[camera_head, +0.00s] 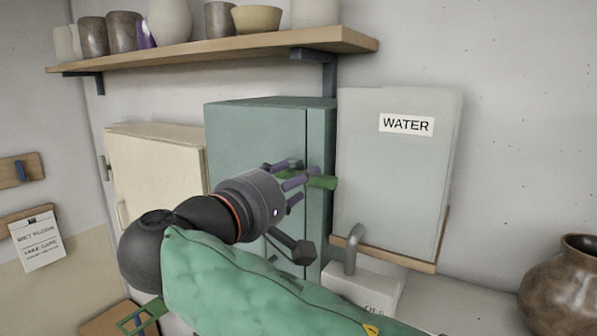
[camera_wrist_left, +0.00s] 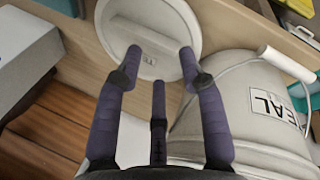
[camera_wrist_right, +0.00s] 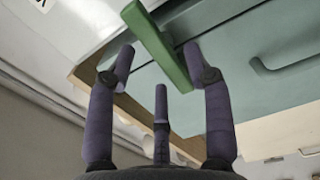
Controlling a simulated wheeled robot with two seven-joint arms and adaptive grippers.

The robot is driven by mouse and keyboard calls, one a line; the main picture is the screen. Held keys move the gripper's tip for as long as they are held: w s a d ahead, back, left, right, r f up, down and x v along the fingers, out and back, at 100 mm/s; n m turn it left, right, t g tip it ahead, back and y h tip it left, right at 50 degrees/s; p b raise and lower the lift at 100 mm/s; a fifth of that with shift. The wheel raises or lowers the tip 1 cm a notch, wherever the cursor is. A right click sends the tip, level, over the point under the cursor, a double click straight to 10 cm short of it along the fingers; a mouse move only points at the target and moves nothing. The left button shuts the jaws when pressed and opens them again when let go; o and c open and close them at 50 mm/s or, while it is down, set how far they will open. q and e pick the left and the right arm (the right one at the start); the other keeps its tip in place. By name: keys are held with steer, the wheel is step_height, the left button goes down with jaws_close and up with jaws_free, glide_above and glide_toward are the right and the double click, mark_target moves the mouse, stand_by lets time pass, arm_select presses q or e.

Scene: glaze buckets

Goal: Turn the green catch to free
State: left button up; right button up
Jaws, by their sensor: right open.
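The green catch (camera_head: 323,183) is a bar on the front of the teal cabinet (camera_head: 255,130), near its door edge. My right gripper (camera_head: 302,181) is at the catch and partly hides it. In the right wrist view the catch (camera_wrist_right: 158,45) runs slantwise between the spread fingertips (camera_wrist_right: 158,50); the fingers are open, and I cannot tell whether one touches it. My left gripper (camera_wrist_left: 162,53) shows only in its wrist view. Its fingers are apart and empty above a round white lid (camera_wrist_left: 150,25), beside a white bucket (camera_wrist_left: 240,115) with a partly hidden label.
A labelled container (camera_head: 362,285) and a brown vase (camera_head: 565,285) are at the lower right.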

steer(key=shift+x, duration=0.85)
steer(key=shift+a, duration=0.1)
jaws_close()
